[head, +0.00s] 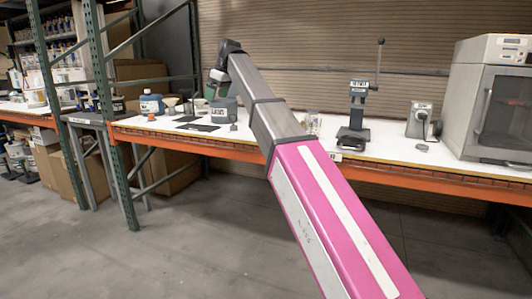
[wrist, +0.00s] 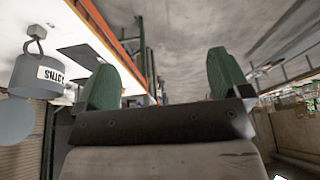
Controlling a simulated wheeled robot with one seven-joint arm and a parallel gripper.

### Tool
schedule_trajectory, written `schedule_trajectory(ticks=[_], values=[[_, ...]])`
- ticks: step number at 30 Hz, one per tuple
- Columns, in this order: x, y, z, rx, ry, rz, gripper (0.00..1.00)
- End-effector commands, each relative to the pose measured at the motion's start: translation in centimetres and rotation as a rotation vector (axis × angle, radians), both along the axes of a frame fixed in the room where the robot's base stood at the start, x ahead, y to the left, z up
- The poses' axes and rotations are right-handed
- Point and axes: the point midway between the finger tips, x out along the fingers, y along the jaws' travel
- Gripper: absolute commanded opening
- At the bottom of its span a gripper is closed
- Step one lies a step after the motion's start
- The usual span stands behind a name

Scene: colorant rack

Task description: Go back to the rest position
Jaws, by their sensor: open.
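My arm reaches up over the workbench (head: 270,146) in the head view, and its wrist end bends down above the left part of the bench. My gripper (wrist: 163,85) shows in the wrist view as two green fingers held wide apart with nothing between them. In the head view the gripper is small and partly hidden against the things behind it. A grey labelled container (head: 222,112) stands on the bench below the wrist. In the wrist view a grey labelled cylinder with a hook (wrist: 38,75) is left of the fingers, apart from them.
A blue-labelled jug (head: 151,104) and dark flat plates (head: 198,127) are on the bench at left. A lever press (head: 357,115), a small grey device (head: 420,121) and a large oven-like cabinet (head: 492,100) stand right. A green rack post (head: 108,110) rises at left. The front floor (head: 190,250) is clear.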

Motion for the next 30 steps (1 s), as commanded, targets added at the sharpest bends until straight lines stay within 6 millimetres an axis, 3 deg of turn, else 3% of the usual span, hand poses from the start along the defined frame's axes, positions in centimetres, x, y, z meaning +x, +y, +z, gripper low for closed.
schedule_trajectory(ticks=[8, 11, 20, 30], values=[[0.6, -3.4, -7.2, -0.019, 0.037, -0.113, 0.95], [0.6, -5.3, -11.0, -0.030, 0.056, -0.174, 0.95], [-0.7, -13.3, -25.3, -0.073, 0.127, -0.421, 0.95], [-5.7, -22.6, -39.6, -0.129, 0.197, -0.695, 0.95]])
